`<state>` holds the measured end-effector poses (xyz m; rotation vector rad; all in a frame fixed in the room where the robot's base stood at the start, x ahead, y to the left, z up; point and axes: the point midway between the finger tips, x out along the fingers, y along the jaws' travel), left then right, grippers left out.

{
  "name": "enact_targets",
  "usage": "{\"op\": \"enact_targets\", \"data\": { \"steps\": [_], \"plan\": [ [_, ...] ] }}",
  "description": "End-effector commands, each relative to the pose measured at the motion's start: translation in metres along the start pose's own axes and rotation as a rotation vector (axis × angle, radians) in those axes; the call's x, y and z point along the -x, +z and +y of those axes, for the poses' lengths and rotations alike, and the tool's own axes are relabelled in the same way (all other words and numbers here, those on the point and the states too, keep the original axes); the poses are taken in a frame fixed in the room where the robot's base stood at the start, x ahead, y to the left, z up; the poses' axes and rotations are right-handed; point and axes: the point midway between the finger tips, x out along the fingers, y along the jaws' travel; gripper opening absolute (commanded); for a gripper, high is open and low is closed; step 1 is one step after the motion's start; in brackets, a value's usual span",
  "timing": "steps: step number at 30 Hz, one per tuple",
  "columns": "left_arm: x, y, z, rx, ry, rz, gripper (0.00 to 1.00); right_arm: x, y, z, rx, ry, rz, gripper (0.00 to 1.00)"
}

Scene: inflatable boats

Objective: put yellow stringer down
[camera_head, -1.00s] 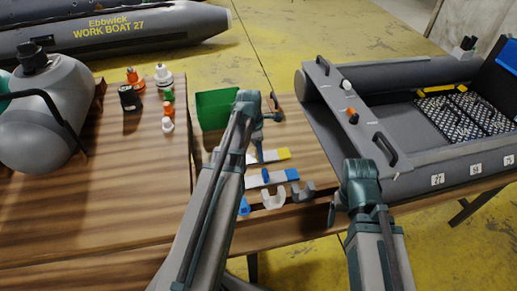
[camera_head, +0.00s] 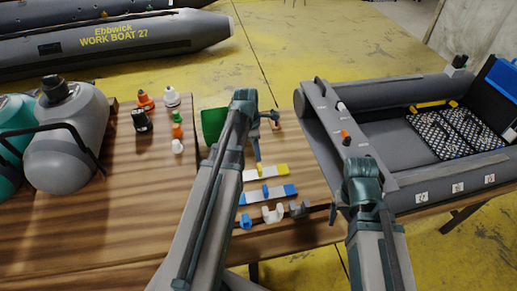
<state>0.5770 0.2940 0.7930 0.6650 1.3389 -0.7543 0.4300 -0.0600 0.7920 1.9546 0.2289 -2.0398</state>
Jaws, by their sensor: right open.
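A yellow bar, which looks like the yellow stringer (camera_head: 433,104), lies inside the grey inflatable boat (camera_head: 410,180) on the right. It lies along the far tube, beside the black-and-white patterned floor panel (camera_head: 450,131). My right gripper (camera_head: 338,213) is open, near the boat's front left corner and well apart from the bar. I see nothing between its fingers. My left gripper (camera_head: 262,135) is over the small table part, largely hidden by its own arm, and its fingers are too unclear to read.
A green bin (camera_head: 213,125), yellow-and-white and blue-and-white strips (camera_head: 268,194), and small clips (camera_head: 272,214) lie near my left arm. Bottles (camera_head: 146,102) and a grey tank (camera_head: 67,140) stand on the left. Another boat (camera_head: 120,42) lies behind.

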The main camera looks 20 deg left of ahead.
Motion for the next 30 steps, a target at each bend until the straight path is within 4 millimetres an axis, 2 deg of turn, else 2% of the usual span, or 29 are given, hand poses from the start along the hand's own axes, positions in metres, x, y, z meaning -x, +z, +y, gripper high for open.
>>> {"op": "enact_targets", "data": {
  "steps": [5, 8, 11, 18, 24, 30],
  "plan": [
    [-0.001, 0.002, -0.003, -0.02, -0.001, 0.002, 0.82, -0.001, 0.0, 0.0, 0.0, 0.0, 0.0, 0.82],
    [-0.003, 0.012, -0.017, -0.14, -0.006, 0.013, 0.82, -0.001, 0.0, 0.0, 0.0, 0.0, 0.0, 0.82],
    [-0.005, 0.029, -0.044, -0.384, -0.019, 0.033, 0.82, -0.001, 0.0, 0.0, 0.0, 0.0, 0.0, 0.82],
    [-0.011, 0.07, -0.125, -1.144, -0.073, 0.088, 0.82, -0.001, 0.0, 0.0, 0.0, 0.0, 0.0, 0.82],
    [-0.013, 0.089, -0.189, -1.768, -0.141, 0.124, 0.82, -0.001, 0.0, 0.0, 0.0, 0.0, 0.0, 0.82],
    [-0.014, 0.096, -0.236, -2.259, -0.213, 0.143, 0.82, -0.001, 0.0, 0.0, 0.0, 0.0, 0.0, 0.82]
  ]
}}
